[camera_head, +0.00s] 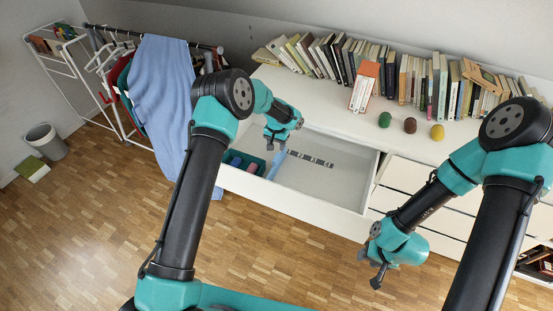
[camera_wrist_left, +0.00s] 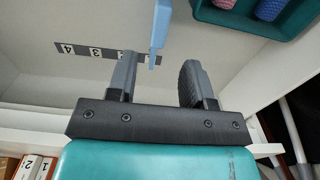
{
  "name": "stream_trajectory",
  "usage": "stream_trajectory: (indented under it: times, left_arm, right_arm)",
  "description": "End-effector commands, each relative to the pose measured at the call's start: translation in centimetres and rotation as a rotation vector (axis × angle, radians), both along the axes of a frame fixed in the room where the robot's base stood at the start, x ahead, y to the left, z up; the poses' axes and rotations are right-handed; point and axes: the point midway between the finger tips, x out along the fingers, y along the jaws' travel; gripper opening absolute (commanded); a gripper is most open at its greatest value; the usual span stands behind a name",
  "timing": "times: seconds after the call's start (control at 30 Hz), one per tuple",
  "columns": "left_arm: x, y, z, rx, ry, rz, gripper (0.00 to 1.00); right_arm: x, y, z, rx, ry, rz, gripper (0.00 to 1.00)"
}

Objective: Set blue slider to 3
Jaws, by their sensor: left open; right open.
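The open white drawer (camera_head: 345,181) holds a light blue slider (camera_head: 277,163), a long thin bar, beside a dark strip of numbers (camera_head: 311,159). In the left wrist view the blue slider (camera_wrist_left: 160,28) ends at the strip's end away from the 4. The strip (camera_wrist_left: 95,51) shows 4 and 3 there; the other digits are partly hidden by a finger. My left gripper (camera_head: 275,142) is open above the drawer near the slider. Its fingers (camera_wrist_left: 160,65) appear on either side of the slider's end, without visible grip. My right gripper (camera_head: 369,272) is open and empty, in front of the drawers.
A teal tray (camera_head: 243,161) with small rolled items sits in the drawer's left part. Books (camera_head: 335,56) and three coloured egg-shaped objects (camera_head: 410,125) stand on the cabinet top. A clothes rack with a blue cloth (camera_head: 163,90) stands left. The drawer's right part is clear.

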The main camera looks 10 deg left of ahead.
Motion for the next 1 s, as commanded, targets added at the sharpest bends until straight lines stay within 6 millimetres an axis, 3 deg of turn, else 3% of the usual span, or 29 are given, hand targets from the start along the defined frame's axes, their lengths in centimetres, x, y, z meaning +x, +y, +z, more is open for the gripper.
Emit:
stream_trajectory:
  times: [0.3, 0.5, 0.93, 1.0]
  left_arm:
    - [-0.1, 0.0, -5.7, -0.001, 0.002, 0.001, 0.47]
    - [0.0, 0.0, -8.4, -0.001, 0.001, 0.000, 0.47]
    - [0.0, 0.0, -9.4, -0.001, 0.000, 0.001, 0.47]
    - [0.0, 0.0, -9.4, -0.001, 0.000, 0.001, 0.42]
  right_arm:
    - [0.0, 0.0, 0.0, 0.000, 0.000, 0.000, 0.43]
    - [0.0, 0.0, 0.0, 0.000, 0.000, 0.000, 0.43]
    - [0.0, 0.0, 0.0, 0.000, 0.000, 0.000, 0.43]
    - [0.0, 0.0, 0.0, 0.000, 0.000, 0.000, 0.43]
